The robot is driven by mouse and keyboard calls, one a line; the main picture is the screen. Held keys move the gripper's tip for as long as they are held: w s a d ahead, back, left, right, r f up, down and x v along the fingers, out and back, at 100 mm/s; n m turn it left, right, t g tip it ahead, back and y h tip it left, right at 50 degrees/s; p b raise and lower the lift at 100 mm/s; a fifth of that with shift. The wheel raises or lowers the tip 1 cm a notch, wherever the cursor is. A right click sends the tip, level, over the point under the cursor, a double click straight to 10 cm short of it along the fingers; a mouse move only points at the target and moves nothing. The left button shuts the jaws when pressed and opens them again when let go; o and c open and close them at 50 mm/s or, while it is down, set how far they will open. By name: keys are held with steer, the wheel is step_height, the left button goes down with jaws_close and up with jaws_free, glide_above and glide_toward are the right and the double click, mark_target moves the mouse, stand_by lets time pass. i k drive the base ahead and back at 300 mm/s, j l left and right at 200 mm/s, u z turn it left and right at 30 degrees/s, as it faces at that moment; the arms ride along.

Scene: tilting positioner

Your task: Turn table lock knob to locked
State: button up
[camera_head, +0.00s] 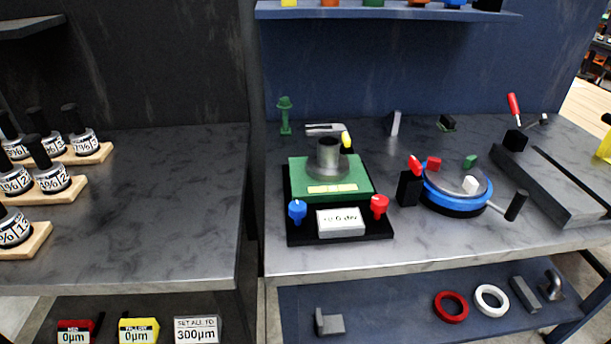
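The tilting positioner stands on the right bench, with a green table plate (361,176) on a black base (296,232). A grey cylinder (327,160) stands on the plate, with a yellow label at its foot. A blue knob (297,210) is at the base's front left and a red knob (379,205) at its front right. Between them is a white display (341,222) that seems to read about 0.0 deg. Which knob is the table lock, and whether it is locked, I cannot tell. My gripper is not in view.
Right of the positioner are a black block (409,189) with a red lever and a round blue-rimmed turntable (456,204) with small blocks. A dark rail (548,183) lies farther right. A green post (285,116) stands behind. The left bench's middle is clear.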

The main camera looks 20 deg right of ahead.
mark_target(346, 139)
steer(key=z, duration=0.75)
